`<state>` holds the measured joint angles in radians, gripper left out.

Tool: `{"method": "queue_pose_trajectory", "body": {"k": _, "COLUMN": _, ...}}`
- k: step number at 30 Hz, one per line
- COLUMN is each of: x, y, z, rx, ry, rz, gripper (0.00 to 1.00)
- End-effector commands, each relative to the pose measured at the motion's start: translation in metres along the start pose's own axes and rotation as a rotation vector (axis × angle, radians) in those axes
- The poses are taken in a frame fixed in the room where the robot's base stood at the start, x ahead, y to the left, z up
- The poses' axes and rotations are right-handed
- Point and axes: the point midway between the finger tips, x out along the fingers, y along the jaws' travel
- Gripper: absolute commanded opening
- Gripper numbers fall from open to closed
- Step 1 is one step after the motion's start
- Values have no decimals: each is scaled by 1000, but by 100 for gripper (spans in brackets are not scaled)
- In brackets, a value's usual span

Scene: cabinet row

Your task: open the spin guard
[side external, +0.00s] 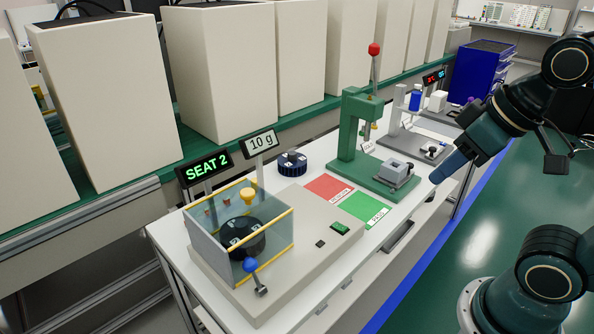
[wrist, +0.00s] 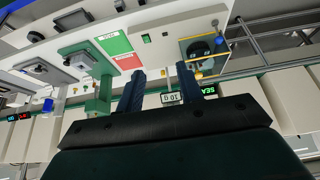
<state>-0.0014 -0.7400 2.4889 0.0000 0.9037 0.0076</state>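The spin guard (side external: 272,243) is a clear box with yellow edges at the near left end of the white bench. Its panels stand around a black rotor (side external: 243,238). A lever with a blue ball knob (side external: 250,265) is at its front. In the wrist view the guard (wrist: 187,57) is small at the upper right, with the blue knob (wrist: 220,40) showing. My gripper (side external: 436,178) is over the bench's right edge, well apart from the guard. In the wrist view my gripper (wrist: 158,82) has its two fingers apart with nothing between them.
A "SEAT 2" display (side external: 204,170) and a "10 g" sign (side external: 261,143) stand behind the guard. A blue-black round rack (side external: 292,163), red pad (side external: 329,187), green pad (side external: 367,209) and green press (side external: 350,130) are farther along. The aisle side is clear.

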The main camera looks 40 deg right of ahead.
Motion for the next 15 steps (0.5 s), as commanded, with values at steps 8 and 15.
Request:
{"method": "queue_pose_trajectory", "body": {"k": 8, "x": -5, "y": -4, "z": -35, "rx": 60, "ry": -41, "rz": -6, "gripper": 54}}
{"method": "queue_pose_trajectory", "body": {"k": 15, "x": -5, "y": -12, "z": -88, "rx": 157, "ry": -103, "rz": -8, "gripper": 54}}
